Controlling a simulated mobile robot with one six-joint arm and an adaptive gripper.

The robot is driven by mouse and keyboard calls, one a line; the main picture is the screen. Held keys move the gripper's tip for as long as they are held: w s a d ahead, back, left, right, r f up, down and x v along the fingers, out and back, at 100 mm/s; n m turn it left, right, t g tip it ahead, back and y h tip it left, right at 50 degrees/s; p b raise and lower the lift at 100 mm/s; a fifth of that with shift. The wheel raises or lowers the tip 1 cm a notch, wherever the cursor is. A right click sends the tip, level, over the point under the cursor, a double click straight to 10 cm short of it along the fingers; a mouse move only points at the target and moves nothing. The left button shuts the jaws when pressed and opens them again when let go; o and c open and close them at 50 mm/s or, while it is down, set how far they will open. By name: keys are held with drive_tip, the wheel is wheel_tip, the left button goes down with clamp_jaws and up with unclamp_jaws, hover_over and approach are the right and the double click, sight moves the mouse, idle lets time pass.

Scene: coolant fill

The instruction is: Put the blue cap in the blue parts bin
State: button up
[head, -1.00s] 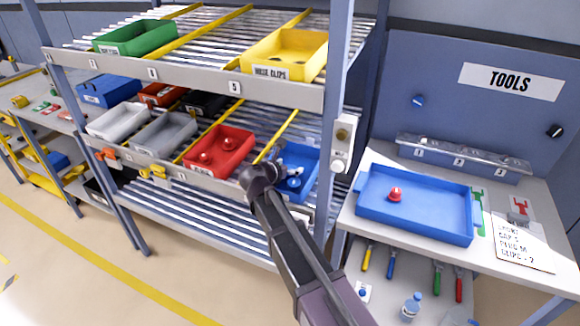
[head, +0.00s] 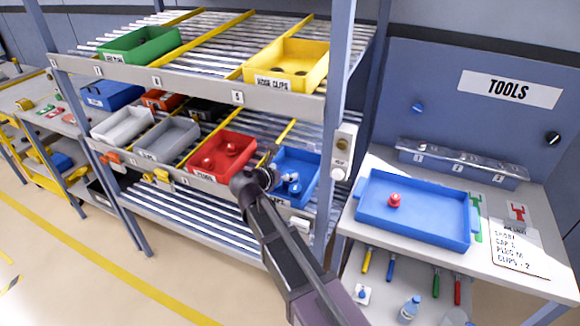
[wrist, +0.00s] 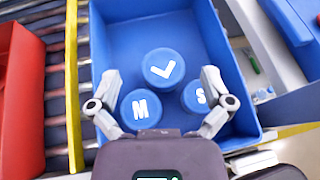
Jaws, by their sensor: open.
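The blue parts bin (head: 311,182) sits on the middle rack shelf, right of the red bin. In the wrist view the blue bin (wrist: 112,40) holds three blue caps: one with a white check mark (wrist: 163,69), one marked M (wrist: 141,109) and one marked S (wrist: 196,97). My gripper (wrist: 160,76) is open above them, its fingers spread to either side of the group. Nothing shows gripped. In the head view my gripper (head: 271,170) is over the bin's left front, and my arm hides part of the bin.
The red bin (head: 222,154) stands close on the left, beyond a yellow divider (wrist: 72,80). A rack post (head: 335,120) stands to the right. On the bench, a blue tray (head: 420,222) holds a red cap (head: 394,201). The upper shelf (head: 190,80) overhangs the bins.

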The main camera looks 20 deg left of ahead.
drive_tip(key=p+v, duration=0.2)
drive_tip(key=v, duration=0.5)
drive_tip(key=shift+s+r, duration=0.2)
drive_tip(key=shift+s, duration=0.1)
idle(1.7)
drive_tip(key=shift+a, duration=0.15)
